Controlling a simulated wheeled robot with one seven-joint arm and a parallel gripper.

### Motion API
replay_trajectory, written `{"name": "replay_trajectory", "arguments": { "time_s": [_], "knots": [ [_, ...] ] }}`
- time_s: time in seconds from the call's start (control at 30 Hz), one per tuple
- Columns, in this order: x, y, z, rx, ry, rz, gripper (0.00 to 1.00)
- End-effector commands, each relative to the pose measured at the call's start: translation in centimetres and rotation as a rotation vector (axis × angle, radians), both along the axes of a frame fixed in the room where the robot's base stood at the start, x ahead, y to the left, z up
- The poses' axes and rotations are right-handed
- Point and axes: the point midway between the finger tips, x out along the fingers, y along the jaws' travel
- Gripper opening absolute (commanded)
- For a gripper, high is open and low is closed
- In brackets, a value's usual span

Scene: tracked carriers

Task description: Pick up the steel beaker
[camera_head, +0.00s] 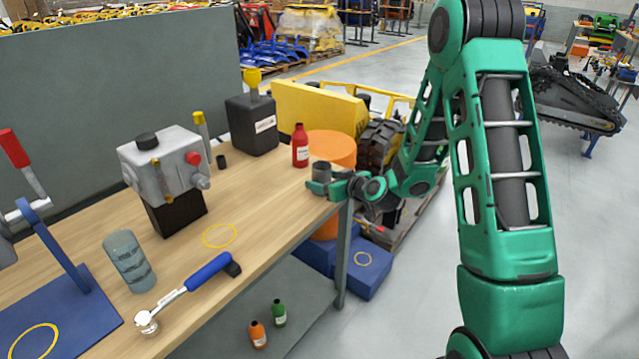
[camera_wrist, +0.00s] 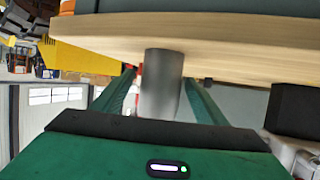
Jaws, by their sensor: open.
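The steel beaker (camera_head: 321,171) is a small grey metal cylinder standing upright near the far right corner of the wooden workbench (camera_head: 270,215). My gripper (camera_head: 322,186) reaches in from the right at bench height and is open around the beaker. In the wrist view, which is upside down, the beaker (camera_wrist: 161,85) stands between the two green fingers of my gripper (camera_wrist: 160,77). A narrow gap shows on each side of it. The beaker's lower part in the head view is partly hidden by a finger.
A red bottle (camera_head: 300,146) stands close behind the beaker. A black canister (camera_head: 252,124), a grey machine unit (camera_head: 165,160), a glass cylinder (camera_head: 129,260) and a blue-handled ratchet (camera_head: 207,271) are farther left. An orange drum (camera_head: 331,147) stands beyond the bench edge.

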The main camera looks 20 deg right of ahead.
Motion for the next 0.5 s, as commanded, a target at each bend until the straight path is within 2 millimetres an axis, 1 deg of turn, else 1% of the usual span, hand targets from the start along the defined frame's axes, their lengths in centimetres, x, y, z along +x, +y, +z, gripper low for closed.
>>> {"name": "replay_trajectory", "arguments": {
  "time_s": [0.17, 0.3, 0.4, 0.5],
  "knots": [
    [1.2, 0.6, -0.4, -0.002, -0.002, 0.003, 0.67],
    [3.1, 1.3, -1.0, -0.002, -0.002, 0.002, 0.67],
    [4.1, 1.6, -1.5, -0.001, -0.002, 0.001, 0.67],
    [4.6, 1.7, -1.7, -0.002, -0.001, 0.0, 0.67]
  ]
}}
